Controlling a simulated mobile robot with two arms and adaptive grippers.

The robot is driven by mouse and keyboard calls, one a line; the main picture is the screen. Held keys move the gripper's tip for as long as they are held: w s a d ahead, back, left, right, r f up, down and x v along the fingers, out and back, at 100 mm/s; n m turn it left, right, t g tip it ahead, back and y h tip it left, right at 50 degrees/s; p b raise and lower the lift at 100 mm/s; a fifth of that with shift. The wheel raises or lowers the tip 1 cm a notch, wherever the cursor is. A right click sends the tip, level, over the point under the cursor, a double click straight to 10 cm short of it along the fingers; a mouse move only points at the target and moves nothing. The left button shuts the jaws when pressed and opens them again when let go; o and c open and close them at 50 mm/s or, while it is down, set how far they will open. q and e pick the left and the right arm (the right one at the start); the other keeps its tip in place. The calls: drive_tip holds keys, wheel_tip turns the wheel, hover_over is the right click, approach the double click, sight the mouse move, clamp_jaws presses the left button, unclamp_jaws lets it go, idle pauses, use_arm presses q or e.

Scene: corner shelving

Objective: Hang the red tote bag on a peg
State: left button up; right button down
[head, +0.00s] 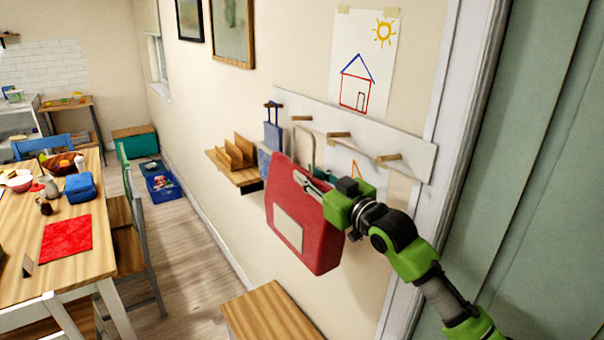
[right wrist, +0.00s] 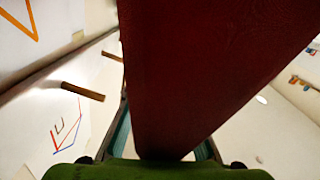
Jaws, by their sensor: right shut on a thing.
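The red tote bag (head: 318,238) hangs tilted in front of the wall, below the peg rail (head: 365,140), with a beige patch on its side. My right gripper (head: 318,184) is shut on it near its upper edge. In the right wrist view the bag (right wrist: 205,60) fills the middle and hides the fingertips. The white rail carries several wooden pegs; the middle peg (head: 338,134) and the right peg (head: 388,157) look bare and stand above the bag. A pale green loop (head: 305,138) shows behind the bag; I cannot tell what it belongs to. My left gripper is not in view.
A blue item (head: 273,136) hangs at the rail's left end, beside a small wooden shelf (head: 236,170). A wooden bench (head: 268,314) stands below. A green door (head: 535,190) is close on the right.

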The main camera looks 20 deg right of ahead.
drive_tip(key=shift+s+r, duration=0.25)
drive_tip(key=shift+r, duration=0.1)
drive_tip(key=shift+d, duration=0.15)
drive_tip(key=shift+w+d+f, duration=0.25)
drive_tip(key=shift+w+d, duration=0.05)
drive_tip(key=shift+w, duration=0.05)
drive_tip(key=shift+w+d+b, duration=0.3)
drive_tip(key=shift+d+b, duration=0.2)
drive_tip(key=w+d+f+b, duration=0.1)
drive_tip(key=d+b, duration=0.3)
drive_tip(key=d, duration=0.4)
drive_tip(key=shift+w, duration=0.8)
drive_tip(key=shift+f, duration=0.1)
